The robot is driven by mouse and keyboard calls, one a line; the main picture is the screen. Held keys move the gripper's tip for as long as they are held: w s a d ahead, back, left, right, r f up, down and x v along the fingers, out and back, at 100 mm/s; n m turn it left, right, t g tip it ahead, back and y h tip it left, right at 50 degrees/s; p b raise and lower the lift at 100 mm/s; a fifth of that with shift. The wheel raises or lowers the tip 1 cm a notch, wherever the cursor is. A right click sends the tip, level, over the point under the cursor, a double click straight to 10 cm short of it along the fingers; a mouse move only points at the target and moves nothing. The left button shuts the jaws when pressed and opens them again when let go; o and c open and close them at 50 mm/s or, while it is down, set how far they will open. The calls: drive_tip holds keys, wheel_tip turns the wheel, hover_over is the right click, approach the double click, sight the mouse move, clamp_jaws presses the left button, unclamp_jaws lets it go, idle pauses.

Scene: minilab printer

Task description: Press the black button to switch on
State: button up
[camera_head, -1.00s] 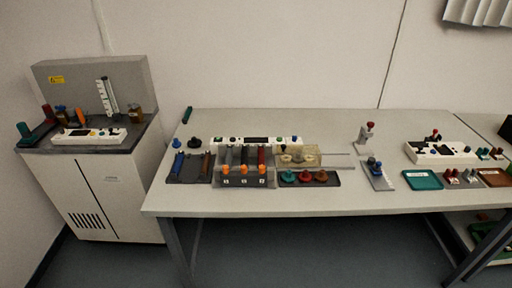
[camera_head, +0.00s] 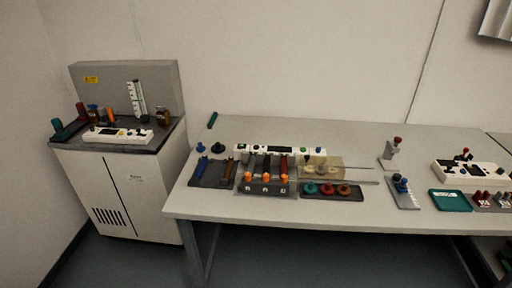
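My gripper is not in view. Several white control panels carry small buttons. One panel (camera_head: 103,138) lies on the cabinet at the left, with a dark display and small coloured buttons. A long panel (camera_head: 242,149) stands at the back of the table, with a dark display and green, blue and dark buttons, partly hidden behind a grey rack. A third panel (camera_head: 447,168) lies at the right of the table, with dark areas and a red knob. The buttons are too small to tell which is the black button.
The grey rack (camera_head: 266,187) with orange knobs stands mid-table. A black round knob (camera_head: 218,148) stands beside a blue one (camera_head: 201,147). A teal tray (camera_head: 450,201) lies at the right. The table's (camera_head: 400,220) front edge is mostly clear. Floor separates cabinet and table.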

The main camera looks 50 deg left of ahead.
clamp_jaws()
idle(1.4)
